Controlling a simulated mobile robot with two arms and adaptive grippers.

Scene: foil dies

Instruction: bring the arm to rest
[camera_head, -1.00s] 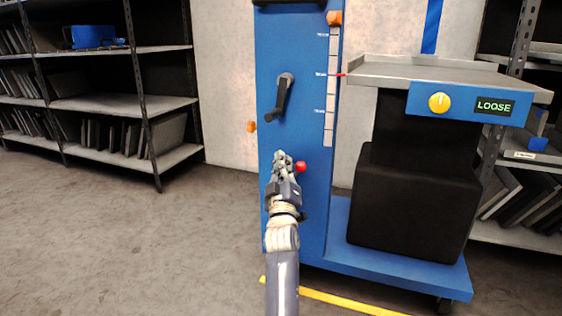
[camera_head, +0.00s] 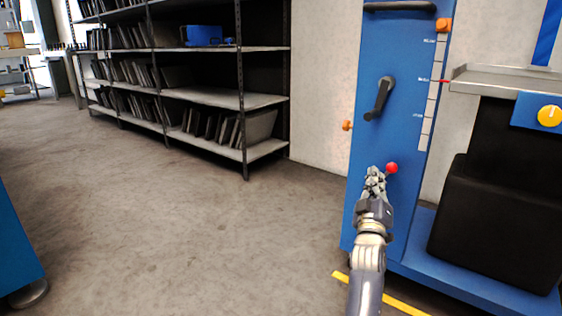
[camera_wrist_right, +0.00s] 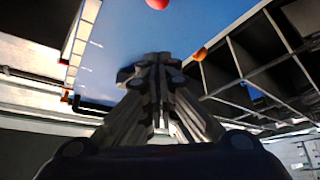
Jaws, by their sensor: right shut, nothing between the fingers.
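My right gripper (camera_head: 375,180) is shut and empty in the head view, in front of the blue column (camera_head: 362,222) of a lift cart. A red ball knob (camera_head: 391,168) shows just right of its fingertips; I cannot tell whether they touch. In the right wrist view the shut fingers (camera_wrist_right: 158,70) point at the blue panel, with the red knob (camera_wrist_right: 157,3) apart from them at the top edge. A black crank handle (camera_head: 380,98) sits higher on the column. My left gripper is not in view.
The cart's grey platform (camera_head: 495,82) and black bellows (camera_head: 500,230) stand at right. A dark shelf rack (camera_head: 215,97) with upright plates stands at the back left. A blue cabinet edge (camera_head: 15,245) shows at far left. The floor (camera_head: 180,220) between is clear.

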